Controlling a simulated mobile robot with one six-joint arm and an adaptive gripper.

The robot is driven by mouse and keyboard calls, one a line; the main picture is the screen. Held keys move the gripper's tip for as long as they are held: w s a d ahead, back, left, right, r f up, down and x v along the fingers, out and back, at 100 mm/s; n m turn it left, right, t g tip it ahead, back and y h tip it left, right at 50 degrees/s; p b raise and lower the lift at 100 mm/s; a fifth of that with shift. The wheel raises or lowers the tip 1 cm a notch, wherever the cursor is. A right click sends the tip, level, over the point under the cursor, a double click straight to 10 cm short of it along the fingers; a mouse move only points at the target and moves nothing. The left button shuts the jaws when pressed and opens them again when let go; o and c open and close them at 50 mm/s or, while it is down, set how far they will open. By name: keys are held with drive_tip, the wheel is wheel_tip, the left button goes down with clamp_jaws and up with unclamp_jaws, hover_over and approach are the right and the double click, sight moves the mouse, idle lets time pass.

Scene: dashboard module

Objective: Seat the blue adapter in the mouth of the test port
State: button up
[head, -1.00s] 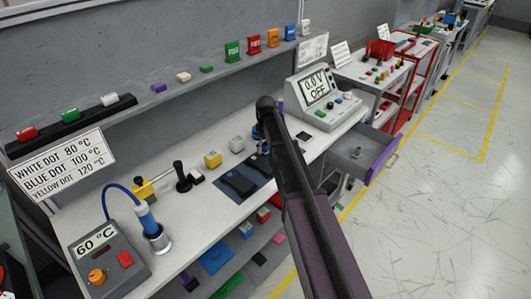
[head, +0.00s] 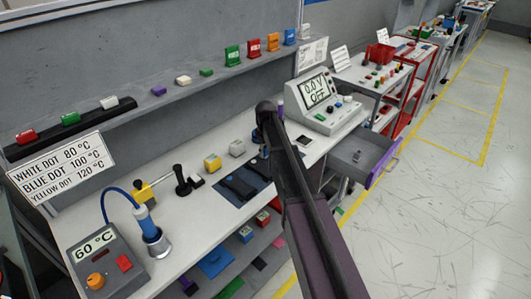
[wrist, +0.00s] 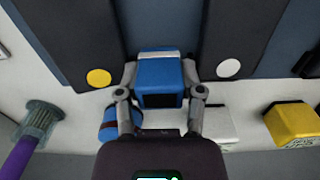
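The blue adapter (wrist: 158,72) is a blue block with a pale band and a dark opening, in the wrist view. My gripper (wrist: 158,84) has one finger against each side of it and appears shut on it. It is over the dark blue mat (wrist: 176,18), between a dark module with a yellow dot (wrist: 75,40) and one with a white dot (wrist: 238,35). I cannot tell its height above the mat. I cannot make out the mouth of the test port for certain.
Near the gripper are a blue cylinder (wrist: 108,124), a white block (wrist: 219,122), a yellow block (wrist: 292,122) and a purple-handled tool (wrist: 22,152). The meter (head: 322,103) reads 0.0 V OFF. An open drawer (head: 385,172) sticks out right of my arm. The shelf (head: 140,107) runs behind.

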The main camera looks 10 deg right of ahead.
clamp_jaws()
drive_tip(key=shift+r, duration=0.2)
wheel_tip(320, 180, up, 2)
drive_tip(key=p, duration=0.2)
drive_tip(key=shift+r+p, duration=0.1)
drive_tip(key=shift+p, duration=0.3)
drive_tip(key=shift+s+r+p, duration=0.45)
drive_tip(key=shift+r+p, duration=0.1)
drive_tip(key=shift+r, duration=0.05)
drive_tip(key=s, duration=1)
drive_tip(key=s+r+p, duration=0.1)
drive_tip(key=s, duration=0.4)
drive_tip(key=shift+d, duration=0.15)
drive_tip(key=shift+d, duration=0.1)
